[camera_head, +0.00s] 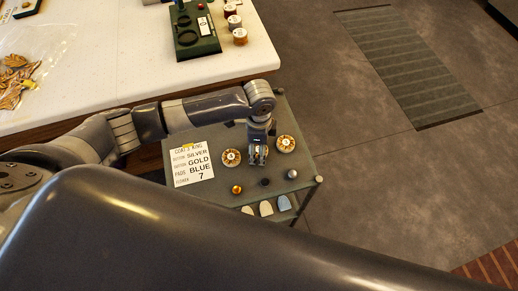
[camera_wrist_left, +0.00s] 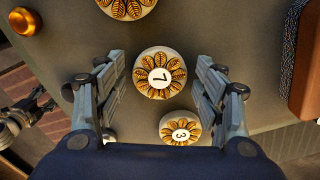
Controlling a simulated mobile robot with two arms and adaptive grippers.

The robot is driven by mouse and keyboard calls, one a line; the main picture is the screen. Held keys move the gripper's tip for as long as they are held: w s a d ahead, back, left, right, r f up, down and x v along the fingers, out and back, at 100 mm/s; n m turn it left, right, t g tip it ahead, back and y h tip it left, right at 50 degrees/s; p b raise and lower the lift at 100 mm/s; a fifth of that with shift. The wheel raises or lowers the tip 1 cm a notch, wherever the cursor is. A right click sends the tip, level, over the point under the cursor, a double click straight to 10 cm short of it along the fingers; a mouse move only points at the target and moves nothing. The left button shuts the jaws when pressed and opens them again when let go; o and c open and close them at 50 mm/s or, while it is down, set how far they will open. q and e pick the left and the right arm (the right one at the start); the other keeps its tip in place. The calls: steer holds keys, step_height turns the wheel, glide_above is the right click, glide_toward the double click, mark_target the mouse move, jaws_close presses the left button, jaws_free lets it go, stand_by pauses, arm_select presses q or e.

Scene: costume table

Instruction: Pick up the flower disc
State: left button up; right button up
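My left gripper (camera_head: 258,159) reaches down over the small grey side table (camera_head: 215,205). In the left wrist view its two fingers (camera_wrist_left: 160,95) stand apart, open and empty. The gold flower disc marked 7 (camera_wrist_left: 160,76) lies between them, with gaps on both sides. A flower disc marked 3 (camera_wrist_left: 180,128) lies beside the right finger, and another disc (camera_wrist_left: 126,7) is cut off at the top. In the head view two discs show, left (camera_head: 231,157) and right (camera_head: 286,143) of the gripper; the middle one is mostly hidden. A jointed gripper-like part, probably my right gripper (camera_wrist_left: 28,115), shows at the left edge.
A gold button (camera_head: 237,189) and darker and silver buttons lie in front. The white table (camera_head: 130,50) with a green tray (camera_head: 194,30) and spools stands behind.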

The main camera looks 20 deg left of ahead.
arm_select(q)
steer(key=c, duration=0.5)
steer(key=shift+r, duration=0.5)
step_height(320, 180, up, 3)
steer(key=shift+w+f+b, duration=0.1)
steer(key=shift+f+b, duration=0.1)
steer(key=shift+b, duration=0.55)
steer(key=s+a, duration=0.1)
steer(key=s, duration=0.4)
steer(key=s+a+b, duration=0.1)
steer(key=s, duration=0.3)
steer(key=s+r+b, duration=0.1)
steer(key=s, duration=0.4)
steer(key=shift+s+a+r, duration=0.1)
steer(key=shift+s+a, duration=0.25)
steer(key=shift+a, duration=0.05)
steer(key=shift+s+a+r, duration=0.15)
steer(key=shift+s, duration=0.5)
arm_select(e)
steer(key=shift+s+f, duration=0.1)
steer(key=shift+f, duration=1.9)
